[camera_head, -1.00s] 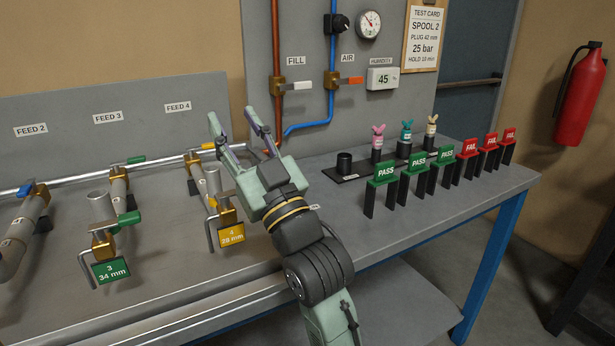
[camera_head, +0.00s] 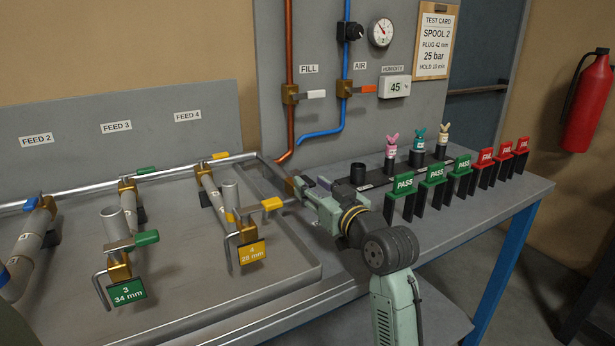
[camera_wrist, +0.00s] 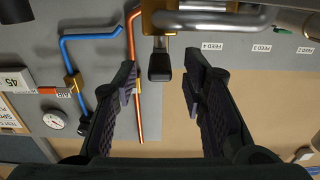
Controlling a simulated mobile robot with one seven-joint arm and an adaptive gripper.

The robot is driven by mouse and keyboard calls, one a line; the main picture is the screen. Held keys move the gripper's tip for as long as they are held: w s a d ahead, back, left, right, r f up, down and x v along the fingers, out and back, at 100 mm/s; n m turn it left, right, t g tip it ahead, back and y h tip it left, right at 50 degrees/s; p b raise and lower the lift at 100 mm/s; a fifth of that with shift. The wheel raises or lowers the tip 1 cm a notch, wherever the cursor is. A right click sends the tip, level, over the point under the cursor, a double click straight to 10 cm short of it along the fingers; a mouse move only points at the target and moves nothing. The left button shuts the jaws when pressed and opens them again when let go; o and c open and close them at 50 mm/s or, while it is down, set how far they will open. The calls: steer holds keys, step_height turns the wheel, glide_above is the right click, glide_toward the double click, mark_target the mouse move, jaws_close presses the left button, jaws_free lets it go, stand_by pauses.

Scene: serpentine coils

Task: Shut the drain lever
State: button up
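A black-ended lever (camera_wrist: 160,66) on a brass valve (camera_wrist: 160,18) shows in the wrist view; it may be the drain lever, but no label on it is readable. My gripper (camera_wrist: 160,84) is open, with one finger to each side of the lever end. The fingers look apart from it. In the head view, my gripper (camera_head: 305,188) is low at the right end of the pipework, beside a small brass valve (camera_head: 290,187) that it partly hides. The lever there is hidden by the gripper.
A yellow lever (camera_head: 271,204) at tag 4 lies just left of my gripper. A green lever (camera_head: 147,238) sits at tag 3. Fill lever (camera_head: 316,94) and air lever (camera_head: 366,89) are on the panel.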

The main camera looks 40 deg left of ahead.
steer(key=shift+x, duration=1.5)
steer(key=shift+c, duration=0.2)
jaws_close()
